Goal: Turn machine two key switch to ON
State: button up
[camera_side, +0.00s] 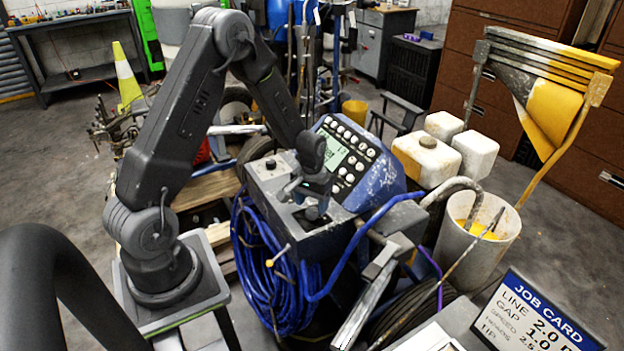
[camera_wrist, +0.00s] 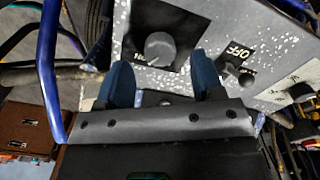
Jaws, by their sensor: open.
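In the wrist view, a small switch (camera_wrist: 231,74) sits on a black plate lettered OFF (camera_wrist: 238,51), on the speckled grey panel (camera_wrist: 275,40). Its exact shape and setting are hard to tell, and no ON lettering is readable. A round dark grey knob (camera_wrist: 160,46) on another black plate lies ahead of the gap between my fingers. My gripper (camera_wrist: 161,66) is open, with blue-tipped fingers and nothing between them. The OFF switch is right of the right finger, apart from it. In the side view my gripper (camera_side: 304,190) is low over the machine's grey top and hides part of it.
A blue console (camera_side: 388,178) with a lit screen (camera_side: 336,150) and several buttons rises behind my gripper. Blue hose (camera_side: 270,275) hangs coiled on the machine's front. A white bucket (camera_side: 488,240) and white jugs (camera_side: 430,158) stand at right. A job card (camera_side: 530,315) is at lower right.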

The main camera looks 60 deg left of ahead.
aim_at(312, 211)
notch_tip(312, 211, up, 11)
dwell(0.3)
jog(key=shift+r, duration=0.15)
jog(key=s+d+r+m+t, duration=0.5)
jog(key=s+d+r, duration=1.1)
jog(key=s+r, duration=0.1)
jog(key=shift+d+m+t, duration=0.2)
jog(key=shift+m+t, duration=0.1)
jog(key=shift+m, duration=0.1)
dwell(0.8)
